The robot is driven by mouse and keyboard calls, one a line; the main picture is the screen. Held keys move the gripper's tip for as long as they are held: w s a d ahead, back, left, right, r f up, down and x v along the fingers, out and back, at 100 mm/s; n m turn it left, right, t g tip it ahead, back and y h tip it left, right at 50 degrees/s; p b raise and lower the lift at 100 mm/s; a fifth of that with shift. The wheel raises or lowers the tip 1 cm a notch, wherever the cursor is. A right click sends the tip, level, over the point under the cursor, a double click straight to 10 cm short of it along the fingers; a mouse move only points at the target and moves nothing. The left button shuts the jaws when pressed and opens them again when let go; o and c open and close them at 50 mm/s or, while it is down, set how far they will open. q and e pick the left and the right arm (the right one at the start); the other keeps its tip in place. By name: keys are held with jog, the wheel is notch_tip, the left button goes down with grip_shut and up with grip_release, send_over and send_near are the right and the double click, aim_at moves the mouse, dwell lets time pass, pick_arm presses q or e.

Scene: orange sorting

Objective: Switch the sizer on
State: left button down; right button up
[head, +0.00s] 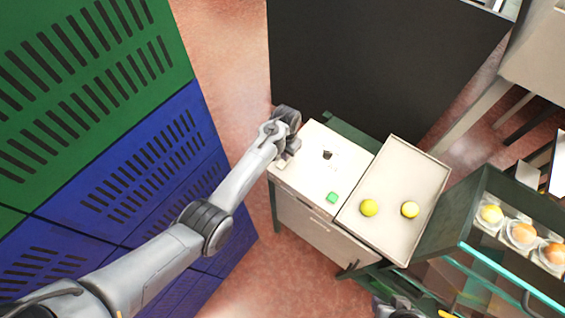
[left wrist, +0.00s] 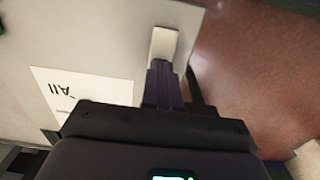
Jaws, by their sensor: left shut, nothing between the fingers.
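The pale-topped cabinet (head: 310,180) stands in the middle of the head view. A green block-like button (head: 332,197) sits near its front right, and a white label with dark print lies on its top. A small pale rectangular piece (head: 281,164) is at the cabinet's left edge; it also shows in the left wrist view (left wrist: 164,43). My left gripper (head: 284,152) is shut and empty at that edge. In the left wrist view its fingertips (left wrist: 163,70) overlap the near end of the pale piece; whether they press it I cannot tell.
A beige tray (head: 385,228) with two yellow-green fruits (head: 369,208) adjoins the cabinet on the right. A rack with orange and yellow fruits (head: 522,234) stands further right. A black panel (head: 370,60) rises behind. Blue and green crates (head: 130,170) stand left. A dark mechanism, possibly mine, shows at the bottom edge.

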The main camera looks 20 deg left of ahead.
pick_arm(q)
jog(key=shift+f+b, duration=0.4)
jog(key=shift+f, duration=0.25)
jog(key=shift+r, duration=0.15)
notch_tip(320, 180, up, 3)
jog(key=p, duration=0.3)
notch_tip(320, 180, up, 4)
jog(key=p, duration=0.4)
jog(key=shift+p, duration=0.35)
jog(key=shift+f, duration=0.2)
